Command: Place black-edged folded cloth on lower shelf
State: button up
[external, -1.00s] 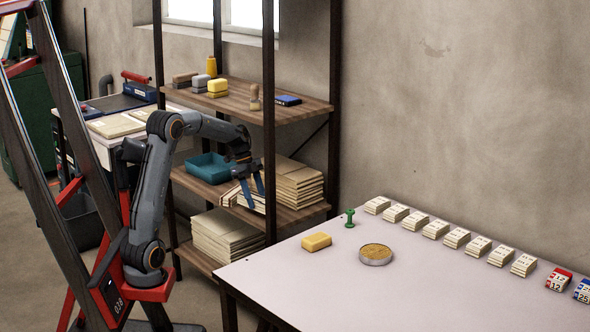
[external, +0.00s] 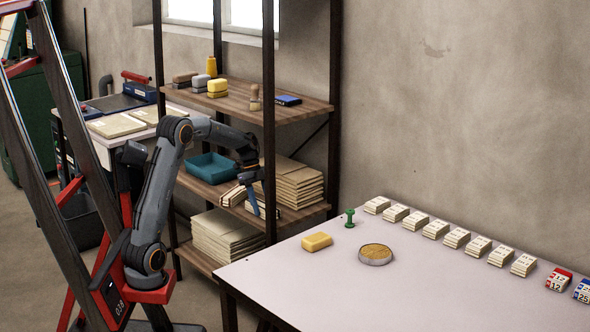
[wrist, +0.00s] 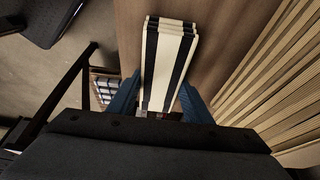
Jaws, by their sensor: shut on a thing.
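The black-edged folded cloth (wrist: 168,60) is a narrow cream bundle with black stripes, seen in the wrist view over a brown wooden shelf board (wrist: 130,35). My gripper (wrist: 158,98) has a blue finger on each side of its near end and is shut on it. In the external view the gripper (external: 257,204) points down at the front of the rack's middle shelf (external: 205,189), and part of the cloth (external: 232,196) shows left of the fingers. Whether the cloth touches the board cannot be told. The lower shelf (external: 190,257) is below, holding a cream stack (external: 226,234).
A tall cream stack (external: 293,182) stands close right of the gripper; it also shows in the wrist view (wrist: 275,80). A teal tray (external: 210,168) is at the left. A dark rack post (external: 269,110) stands close by. The white table (external: 330,285) is at front right.

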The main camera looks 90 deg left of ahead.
aim_at(262, 204)
jog(key=o, duration=1.2)
jog(key=shift+f, duration=0.1)
jog(key=p+v, duration=0.2)
jog(key=v, duration=0.2)
